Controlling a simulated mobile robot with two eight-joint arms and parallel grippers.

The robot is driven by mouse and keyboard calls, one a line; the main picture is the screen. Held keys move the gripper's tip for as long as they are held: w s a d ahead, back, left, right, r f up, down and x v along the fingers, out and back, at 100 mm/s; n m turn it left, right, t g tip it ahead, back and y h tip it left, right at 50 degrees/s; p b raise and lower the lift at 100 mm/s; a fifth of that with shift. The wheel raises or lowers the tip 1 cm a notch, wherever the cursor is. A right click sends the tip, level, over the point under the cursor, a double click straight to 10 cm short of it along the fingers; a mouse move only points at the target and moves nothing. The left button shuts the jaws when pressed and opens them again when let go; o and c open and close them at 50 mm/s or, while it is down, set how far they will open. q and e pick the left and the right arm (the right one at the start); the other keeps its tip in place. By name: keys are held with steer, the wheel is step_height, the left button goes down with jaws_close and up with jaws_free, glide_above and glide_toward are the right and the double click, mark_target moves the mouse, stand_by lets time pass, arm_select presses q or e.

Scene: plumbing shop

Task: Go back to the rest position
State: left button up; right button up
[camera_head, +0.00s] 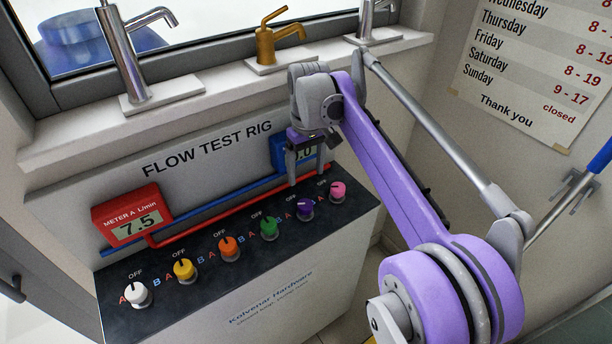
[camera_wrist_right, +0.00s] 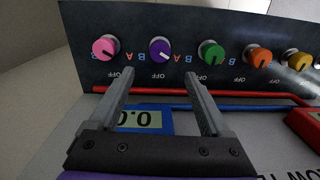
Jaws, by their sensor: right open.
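My right gripper (camera_head: 306,180) is open and empty, in front of the flow test rig panel (camera_head: 200,150), above the purple and pink knobs. In the right wrist view its fingers (camera_wrist_right: 158,76) are spread apart. The purple knob (camera_wrist_right: 161,50) appears beyond and between the fingertips, seemingly not held. The pink knob (camera_wrist_right: 105,47) is to its left and the green knob (camera_wrist_right: 211,52) to its right. My left gripper is not in view.
The red meter (camera_head: 132,215) reads 7.5. The blue meter (camera_head: 283,152) reads 0.0 and is partly hidden by my gripper. White (camera_head: 138,294), yellow (camera_head: 184,269) and orange (camera_head: 229,247) knobs line the rig. Taps, including a brass one (camera_head: 266,45), stand on the sill above.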

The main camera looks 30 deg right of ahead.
stand_by(0.4)
steer(key=s+a+f+t, duration=0.1)
steer(key=s+a+f, duration=0.2)
steer(key=s, duration=0.4)
steer(key=s+a+f+t+p, duration=0.1)
steer(key=s+a+f+t, duration=0.1)
steer(key=s+a+f, duration=0.2)
steer(key=s+a+f+t, duration=0.2)
steer(key=s+a+f, duration=0.1)
steer(key=s+f, duration=0.4)
steer(key=s, duration=0.3)
steer(key=shift+s+a+p, duration=0.3)
steer(key=shift+s, duration=0.05)
